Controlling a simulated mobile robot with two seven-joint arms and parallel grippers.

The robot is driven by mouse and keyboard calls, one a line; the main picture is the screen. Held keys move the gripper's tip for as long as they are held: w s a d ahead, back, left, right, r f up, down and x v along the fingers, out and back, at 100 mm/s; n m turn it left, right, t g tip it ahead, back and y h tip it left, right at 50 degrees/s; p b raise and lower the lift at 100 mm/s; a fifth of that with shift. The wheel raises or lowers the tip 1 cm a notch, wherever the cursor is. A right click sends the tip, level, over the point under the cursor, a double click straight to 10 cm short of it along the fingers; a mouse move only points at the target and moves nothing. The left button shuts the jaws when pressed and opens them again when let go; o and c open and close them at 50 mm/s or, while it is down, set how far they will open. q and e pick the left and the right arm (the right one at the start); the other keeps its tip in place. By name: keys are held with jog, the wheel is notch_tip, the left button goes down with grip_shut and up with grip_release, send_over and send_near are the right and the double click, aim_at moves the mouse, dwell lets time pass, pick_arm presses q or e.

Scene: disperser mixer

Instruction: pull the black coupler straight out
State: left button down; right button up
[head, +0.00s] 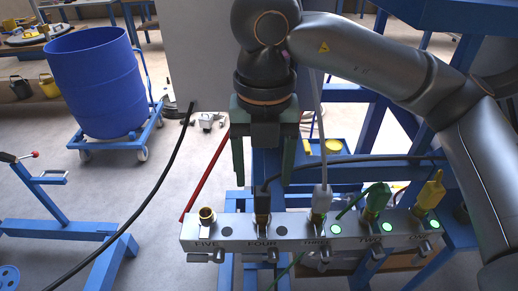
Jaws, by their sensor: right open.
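The black coupler (262,200) stands upright in the port marked FOUR on the grey manifold bar (225,228). A black hose runs from its top to the right. My right gripper (262,180) comes down from above with its two green fingers spread, one to the left and one to the right of the coupler's upper end. Both fingers look apart from it, and their depth relative to it is hard to tell. My left gripper is not in view.
Port FIVE has a bare brass fitting (207,216). A white coupler (321,199), a green coupler (376,198) and a yellow coupler (430,191) stand to the right. A blue drum (97,85) on a trolley is at the back left.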

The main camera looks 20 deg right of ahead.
aim_at(263, 205)
notch_tip(263, 205, down, 9)
jog(key=shift+r+p, duration=0.1)
jog(key=shift+p, duration=0.2)
jog(key=shift+c, duration=0.2)
grip_shut()
dwell(0.4)
jog(key=c, duration=0.7)
grip_release()
grip_shut()
jog(key=shift+r, duration=0.15)
jog(key=shift+r+p, duration=1.4)
jog(key=shift+r, duration=1.5)
